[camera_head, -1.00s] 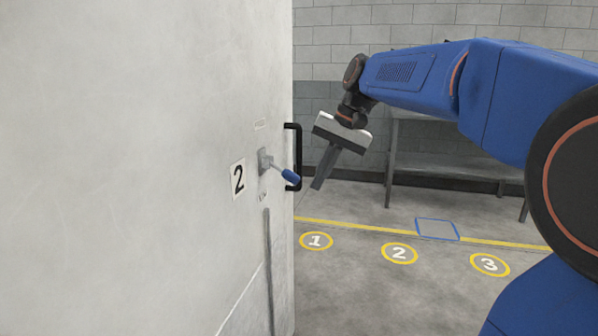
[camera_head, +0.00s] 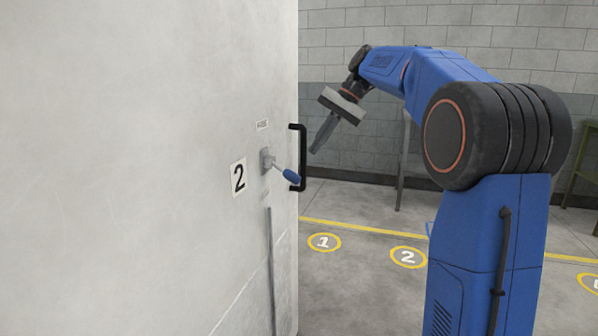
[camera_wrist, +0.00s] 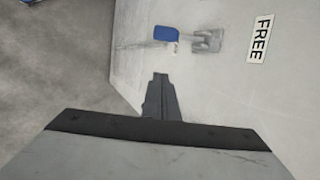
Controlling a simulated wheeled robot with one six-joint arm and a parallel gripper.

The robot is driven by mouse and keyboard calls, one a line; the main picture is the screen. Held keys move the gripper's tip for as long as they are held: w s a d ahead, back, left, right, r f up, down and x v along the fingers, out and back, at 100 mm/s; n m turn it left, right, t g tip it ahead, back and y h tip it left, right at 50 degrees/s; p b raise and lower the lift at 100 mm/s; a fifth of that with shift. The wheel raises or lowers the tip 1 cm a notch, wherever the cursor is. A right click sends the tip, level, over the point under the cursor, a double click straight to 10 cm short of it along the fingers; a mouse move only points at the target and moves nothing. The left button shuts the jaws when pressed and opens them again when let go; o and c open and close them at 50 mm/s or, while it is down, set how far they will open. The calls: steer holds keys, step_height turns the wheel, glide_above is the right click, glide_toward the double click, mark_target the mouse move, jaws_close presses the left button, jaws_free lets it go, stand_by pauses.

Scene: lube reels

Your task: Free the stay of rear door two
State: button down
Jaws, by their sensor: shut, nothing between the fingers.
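The grey door (camera_head: 150,150) with a "2" label (camera_head: 238,178) fills the left of the head view. A small lever with a blue grip (camera_head: 291,176) sticks out from a metal plate (camera_head: 266,161) on it, tilted down to the right. My gripper (camera_head: 316,149) is shut and empty, to the right of the door and above the lever. In the wrist view the blue grip (camera_wrist: 166,34) and its plate (camera_wrist: 207,40) lie beyond my shut fingertips (camera_wrist: 160,78), apart from them. A "FREE" label (camera_wrist: 260,39) is beside the plate.
A black pull handle (camera_head: 301,157) stands at the door's edge, close to the lever. A vertical rod (camera_head: 271,270) runs below the plate. The floor to the right is open, with a yellow line and numbered circles (camera_head: 325,242).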

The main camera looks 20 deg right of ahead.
mark_target(284, 172)
steer(key=s+x, duration=0.1)
steer(key=x, duration=0.9)
steer(key=shift+s+a+r, duration=0.25)
steer(key=shift+s+r, duration=0.2)
steer(key=shift+s, duration=0.15)
steer(key=shift+s+a+r, duration=0.3)
steer(key=shift+s+r, duration=0.2)
steer(key=shift+s, duration=0.1)
steer(key=shift+r, duration=0.1)
